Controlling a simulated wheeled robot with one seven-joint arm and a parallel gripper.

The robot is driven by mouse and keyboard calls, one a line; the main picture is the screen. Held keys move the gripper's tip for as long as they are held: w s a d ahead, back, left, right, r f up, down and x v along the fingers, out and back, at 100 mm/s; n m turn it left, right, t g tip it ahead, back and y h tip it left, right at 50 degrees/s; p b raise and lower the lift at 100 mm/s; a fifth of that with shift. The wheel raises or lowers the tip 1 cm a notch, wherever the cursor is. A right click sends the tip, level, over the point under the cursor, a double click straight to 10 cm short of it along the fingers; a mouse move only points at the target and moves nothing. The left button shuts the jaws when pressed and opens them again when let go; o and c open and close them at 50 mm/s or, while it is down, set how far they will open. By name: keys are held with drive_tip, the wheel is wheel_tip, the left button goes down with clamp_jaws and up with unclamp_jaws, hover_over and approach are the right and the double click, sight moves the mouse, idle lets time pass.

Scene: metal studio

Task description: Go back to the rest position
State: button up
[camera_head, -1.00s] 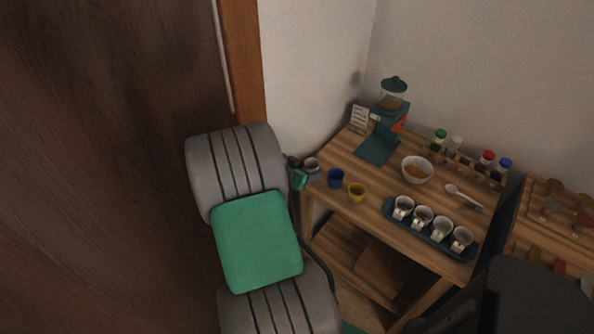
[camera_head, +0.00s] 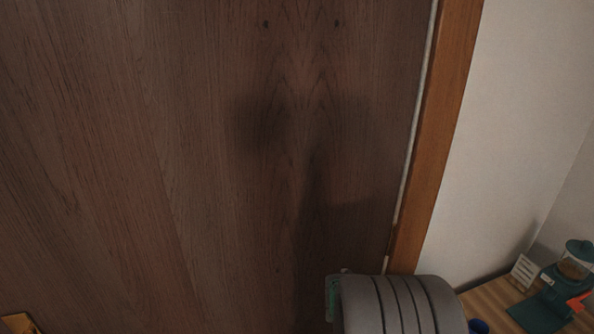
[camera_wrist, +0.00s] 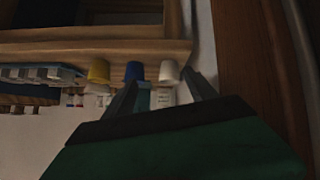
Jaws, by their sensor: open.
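My gripper (camera_wrist: 162,88) is open in the wrist view, with its two dark fingers spread apart. The wrist picture is upside down. In the head view my gripper is hidden, and only a grey ribbed part of my arm shows at the bottom. The blue cup's rim (camera_head: 478,326) peeks in there too.
A brown wooden door (camera_head: 200,160) with an orange-brown frame (camera_head: 435,140) fills most of the head view. A teal grinder (camera_head: 555,300) and a small card (camera_head: 523,272) stand on the table at the lower right. A blue tray (camera_wrist: 40,74) shows in the wrist view.

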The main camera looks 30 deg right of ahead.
drive_tip(key=s+a+f+n+y, duration=0.1)
drive_tip(key=a+f+n+y, duration=0.25)
drive_tip(key=a, duration=0.35)
drive_tip(key=s+a+f+n+y, duration=0.1)
drive_tip(key=a+f+n+y, duration=0.25)
drive_tip(key=a, duration=0.45)
drive_tip(key=w+a+r+n+t+y, duration=0.1)
drive_tip(key=w+a+r+n, duration=0.2)
drive_tip(key=a+r, duration=0.3)
drive_tip(key=w+a+r+n+t+y+p, duration=0.1)
drive_tip(key=w+a+r+n+t, duration=0.1)
drive_tip(key=w+a+r, duration=0.3)
drive_tip(key=w+a+r+n+t+y, duration=0.1)
drive_tip(key=w+a+r+n, duration=0.3)
drive_tip(key=a+r, duration=0.4)
drive_tip(key=a+n+t, duration=0.1)
drive_tip(key=a, duration=0.1)
drive_tip(key=shift+a+p, duration=0.3)
drive_tip(key=shift+a, duration=0.1)
drive_tip(key=shift+r, duration=0.1)
